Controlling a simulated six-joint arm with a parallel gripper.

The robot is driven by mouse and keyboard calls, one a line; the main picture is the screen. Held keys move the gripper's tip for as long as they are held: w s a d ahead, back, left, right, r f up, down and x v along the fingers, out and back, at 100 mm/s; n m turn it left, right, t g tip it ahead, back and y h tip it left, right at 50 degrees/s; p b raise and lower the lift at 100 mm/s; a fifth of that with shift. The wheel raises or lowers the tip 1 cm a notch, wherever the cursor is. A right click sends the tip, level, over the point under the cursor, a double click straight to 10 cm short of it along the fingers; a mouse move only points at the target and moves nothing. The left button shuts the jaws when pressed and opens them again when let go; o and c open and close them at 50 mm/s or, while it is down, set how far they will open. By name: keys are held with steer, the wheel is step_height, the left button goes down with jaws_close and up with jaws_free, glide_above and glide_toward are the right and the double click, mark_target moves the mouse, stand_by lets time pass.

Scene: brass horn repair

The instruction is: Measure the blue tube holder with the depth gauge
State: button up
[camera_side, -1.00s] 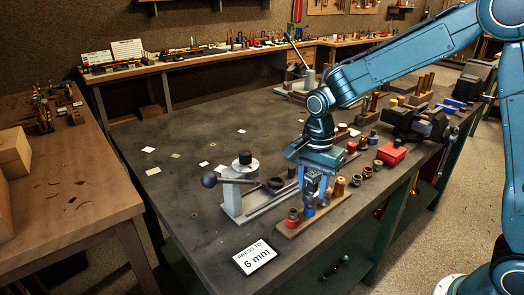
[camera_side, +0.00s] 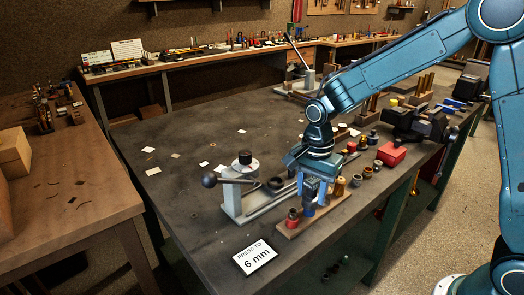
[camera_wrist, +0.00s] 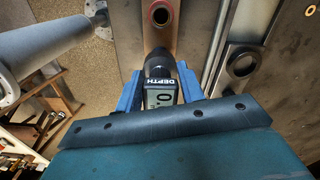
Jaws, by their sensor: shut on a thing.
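My gripper (camera_side: 313,190) is shut on the depth gauge (camera_wrist: 160,95), whose lit display is labelled DEPTH and shows a reading starting with 0. In the wrist view the gauge's dark nose points down at the wooden rack. The blue tube holder (camera_side: 309,209) stands in that rack (camera_side: 316,216), directly under my gripper in the side view. In the wrist view the gauge hides it. I cannot tell whether the gauge touches it. A red holder (camera_side: 292,217) stands just beside it, and shows as a red ring (camera_wrist: 160,14) in the wrist view.
A brass-coloured holder (camera_side: 339,187) stands at the rack's far end. The grey press (camera_side: 238,200) with its ball-ended lever is left of the rack. A sign (camera_side: 255,257) reads "PRESS TO 6 mm". The bench's left part is mostly clear.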

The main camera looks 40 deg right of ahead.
mark_target(314, 180)
steer(key=shift+f, duration=0.15)
steer(key=o, duration=1.3)
steer(key=shift+o, duration=0.4)
steer(key=shift+o, duration=1.1)
steer(key=shift+r, duration=3.45)
steer(key=shift+r, duration=0.1)
